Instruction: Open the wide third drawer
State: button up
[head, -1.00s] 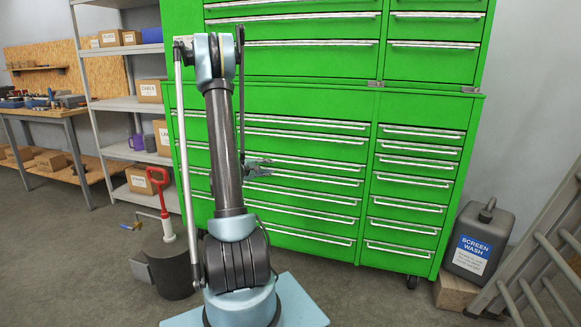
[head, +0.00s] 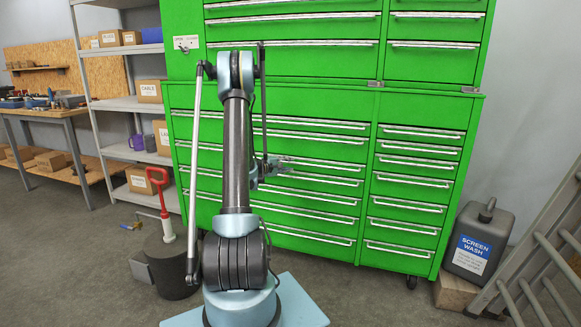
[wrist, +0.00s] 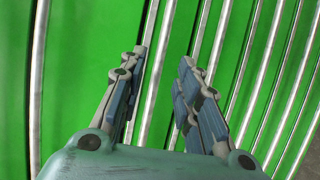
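The green cabinet (head: 310,105) has a wide drawer column on the left of its lower section. The wide third drawer, counted from the top there, has a silver rail handle (head: 335,165) and looks shut. My gripper (head: 279,163) is in front of the wide drawers, close to this handle; my arm hides the left part of the drawers. In the wrist view my gripper (wrist: 163,60) is open, its fingers apart and pointing at the drawer fronts. A silver rail (wrist: 157,70) runs between the fingers. I cannot tell whether either finger touches it.
More rail handles lie close on both sides. Narrow drawers (head: 415,165) fill the right column. A screen wash can (head: 477,240) and a ladder (head: 545,250) stand at the right. A red-handled pump (head: 162,200) and shelving (head: 125,104) stand at the left.

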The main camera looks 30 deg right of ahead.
jog(key=shift+x, duration=1.95)
grip_shut()
